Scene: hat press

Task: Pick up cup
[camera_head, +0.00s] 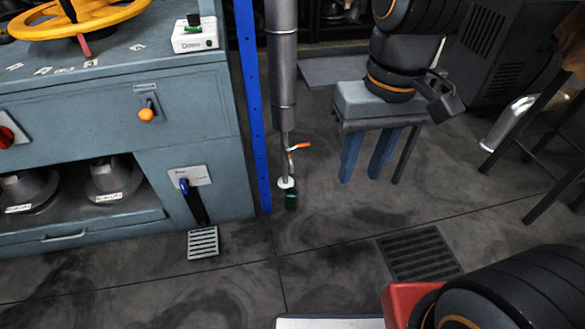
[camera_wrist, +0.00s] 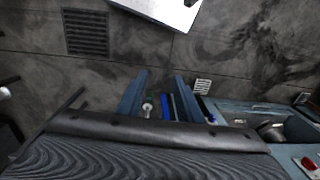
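I cannot make out a cup in either view. My arm hangs over a small grey bench (camera_head: 352,99) with blue legs in the head view. A dark block at the end of my arm (camera_head: 440,101) sits at the bench's right side. I cannot make out separate fingers there or any held thing. The wrist view shows no fingertips. A dark ribbed surface (camera_wrist: 150,160) fills its lower part, and blue legs (camera_wrist: 133,94) stick out beyond its edge.
A blue-grey machine cabinet (camera_head: 95,105) with a yellow wheel (camera_head: 75,17) stands left. A blue post (camera_head: 252,95) and a grey vertical pipe (camera_head: 284,70) rise beside it. A stool (camera_head: 540,150) is at right. Open floor (camera_head: 330,225) holds a drain grate (camera_head: 418,255).

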